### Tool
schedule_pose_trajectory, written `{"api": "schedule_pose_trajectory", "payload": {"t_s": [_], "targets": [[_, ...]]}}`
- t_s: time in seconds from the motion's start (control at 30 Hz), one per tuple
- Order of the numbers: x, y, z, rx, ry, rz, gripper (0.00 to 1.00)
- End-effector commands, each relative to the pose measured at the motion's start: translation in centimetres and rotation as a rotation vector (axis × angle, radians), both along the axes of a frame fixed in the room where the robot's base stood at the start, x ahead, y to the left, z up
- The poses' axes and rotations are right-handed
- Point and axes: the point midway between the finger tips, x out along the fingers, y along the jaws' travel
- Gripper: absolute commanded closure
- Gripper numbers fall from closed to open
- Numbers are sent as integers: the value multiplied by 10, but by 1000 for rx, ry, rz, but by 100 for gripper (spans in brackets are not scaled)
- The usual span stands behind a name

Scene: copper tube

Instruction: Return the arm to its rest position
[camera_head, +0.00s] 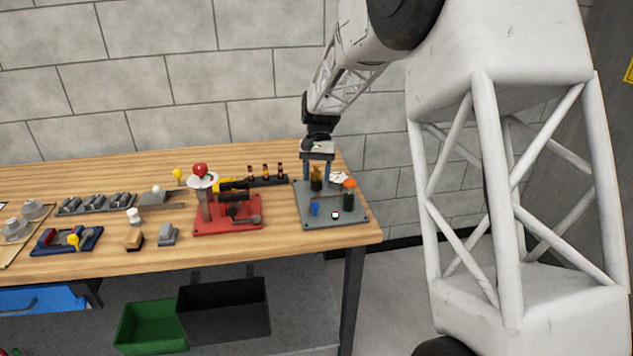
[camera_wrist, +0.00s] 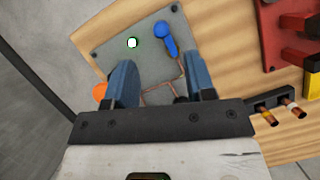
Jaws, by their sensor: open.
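My gripper (camera_head: 319,172) is at the end of the arm, pointing down over the grey plate (camera_head: 350,215) at the table's right end. In the wrist view its two blue fingers (camera_wrist: 160,78) are apart. A thin copper-coloured tube (camera_wrist: 182,68) shows between and behind the fingers above the plate; its lower part is partly hidden by the gripper. I see no finger closed on it.
The plate carries a blue lever (camera_wrist: 168,38), a lit green-white button (camera_wrist: 132,43) and an orange knob (camera_head: 349,183). A red fixture (camera_head: 228,227) stands close on the left, with a dark rack (camera_head: 268,181) behind it. Open floor lies right of the table (camera_head: 300,250).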

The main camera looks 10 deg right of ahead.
Motion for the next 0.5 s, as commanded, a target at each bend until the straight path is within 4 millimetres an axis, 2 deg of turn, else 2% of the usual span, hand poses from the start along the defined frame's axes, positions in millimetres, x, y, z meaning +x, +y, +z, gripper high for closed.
{"api": "schedule_pose_trajectory", "payload": {"t_s": [0.5], "targets": [[-5, 0, 5, 0, -8, 2, 50]]}}
